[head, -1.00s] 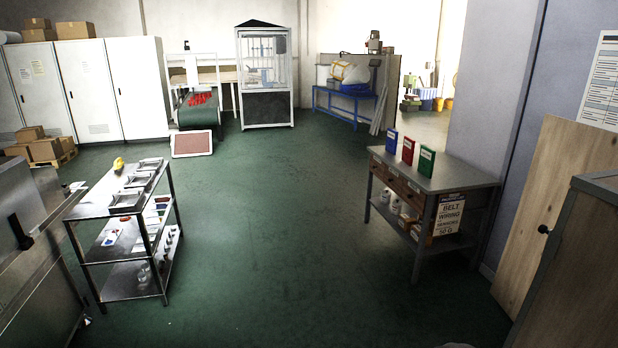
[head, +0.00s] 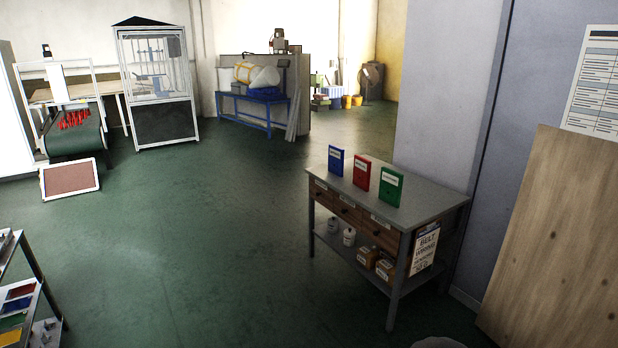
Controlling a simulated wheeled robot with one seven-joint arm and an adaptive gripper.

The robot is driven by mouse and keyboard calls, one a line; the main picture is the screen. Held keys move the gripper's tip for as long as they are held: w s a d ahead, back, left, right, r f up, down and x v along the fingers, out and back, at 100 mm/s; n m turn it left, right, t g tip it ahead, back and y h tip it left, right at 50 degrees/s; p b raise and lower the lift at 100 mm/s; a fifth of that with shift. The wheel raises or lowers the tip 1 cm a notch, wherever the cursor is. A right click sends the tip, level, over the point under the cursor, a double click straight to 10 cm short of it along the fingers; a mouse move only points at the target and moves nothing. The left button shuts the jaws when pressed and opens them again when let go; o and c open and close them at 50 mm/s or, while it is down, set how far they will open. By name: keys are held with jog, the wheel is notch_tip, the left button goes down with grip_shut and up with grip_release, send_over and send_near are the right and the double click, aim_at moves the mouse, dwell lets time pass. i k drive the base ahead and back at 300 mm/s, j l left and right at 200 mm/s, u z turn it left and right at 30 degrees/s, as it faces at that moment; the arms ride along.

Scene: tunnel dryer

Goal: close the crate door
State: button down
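No crate or crate door can be made out for certain in the head view. A pale wooden panel (head: 556,245) with dark knots stands slanted against the blue-grey wall at the right edge. Its right side is cut off by the frame, and I cannot tell whether it belongs to a crate. My gripper is not in view.
A grey workbench (head: 430,196) with blue, red and green binders stands right of centre. A metal shelf cart (head: 45,285) is cut off at the lower left. A glazed cabinet (head: 160,85) and a blue bench (head: 250,107) stand at the back. The middle green floor is clear.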

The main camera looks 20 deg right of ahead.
aim_at(554, 281)
jog(key=i+l+z, duration=0.25)
jog(key=i+z, duration=0.2)
jog(key=i+l+z, duration=0.15)
jog(key=i+z, duration=0.6)
jog(key=z, duration=0.15)
jog(key=i+j+z, duration=0.2)
jog(key=i+z, duration=0.25)
